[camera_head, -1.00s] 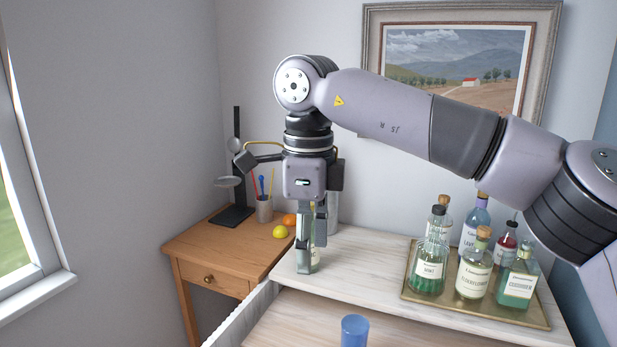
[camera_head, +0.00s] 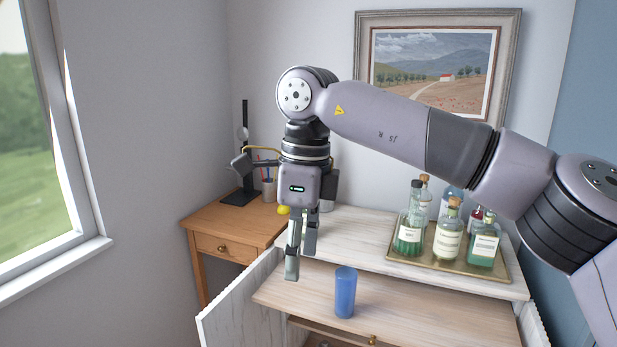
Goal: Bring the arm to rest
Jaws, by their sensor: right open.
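My right gripper (camera_head: 301,262) hangs pointing down in the head view, in front of the left part of the white cabinet top (camera_head: 350,232). Its two fingers are apart and nothing shows between them. The right arm reaches in from the right side of the picture and bends down at the wrist. My left gripper is not in the picture.
A blue tumbler (camera_head: 345,292) stands on the lower wooden surface (camera_head: 400,298), right of the gripper. Several bottles stand on a gold tray (camera_head: 432,262) at the right. A wooden side table (camera_head: 222,222) holds a yellow fruit (camera_head: 283,210), a pen cup and a black stand.

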